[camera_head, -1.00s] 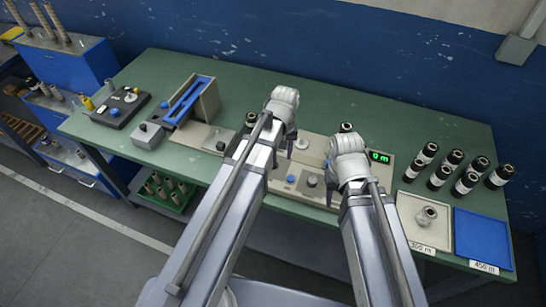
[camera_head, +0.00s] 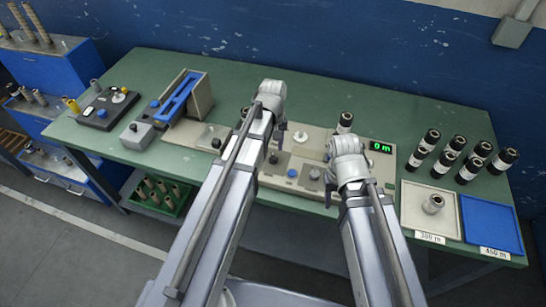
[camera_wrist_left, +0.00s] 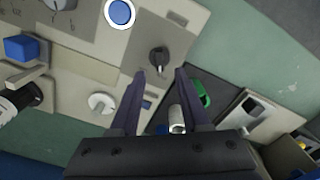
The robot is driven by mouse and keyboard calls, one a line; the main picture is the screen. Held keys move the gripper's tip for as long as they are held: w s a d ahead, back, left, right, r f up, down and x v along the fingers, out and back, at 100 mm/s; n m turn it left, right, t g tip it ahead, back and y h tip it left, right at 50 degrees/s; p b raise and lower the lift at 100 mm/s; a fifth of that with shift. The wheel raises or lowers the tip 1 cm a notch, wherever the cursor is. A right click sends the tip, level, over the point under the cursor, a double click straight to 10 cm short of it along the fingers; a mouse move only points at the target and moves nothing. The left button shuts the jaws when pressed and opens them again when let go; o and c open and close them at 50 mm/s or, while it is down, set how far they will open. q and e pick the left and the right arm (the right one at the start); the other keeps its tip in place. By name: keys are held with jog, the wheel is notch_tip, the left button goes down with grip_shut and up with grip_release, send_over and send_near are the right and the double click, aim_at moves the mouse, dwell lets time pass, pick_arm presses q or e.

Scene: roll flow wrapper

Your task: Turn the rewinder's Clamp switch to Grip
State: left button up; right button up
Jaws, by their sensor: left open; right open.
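The rewinder is a beige machine on the green bench, with a green 0 m display (camera_head: 381,147). Its front panel bears a black rotary knob (camera_head: 273,158), a round blue button (camera_head: 292,173) and a grey knob (camera_head: 314,174). The panel lettering is too small to read, so I cannot tell which is Clamp. My left gripper (camera_head: 281,140) is open above the black knob. In the left wrist view the black knob (camera_wrist_left: 158,58) shows just beyond and between the open fingertips (camera_wrist_left: 160,73), apparently untouched. My right gripper (camera_head: 329,192) is open and empty near the panel's right side.
A white dial (camera_head: 300,137) and a black roll (camera_head: 345,122) are behind the panel. A blue-slotted device (camera_head: 183,95) stands at the left.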

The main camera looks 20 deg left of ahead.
aim_at(273, 155)
pick_arm(q)
jog(key=shift+f+b, duration=1.45)
jog(key=shift+f, duration=0.5)
jog(key=shift+c, duration=0.3)
grip_shut()
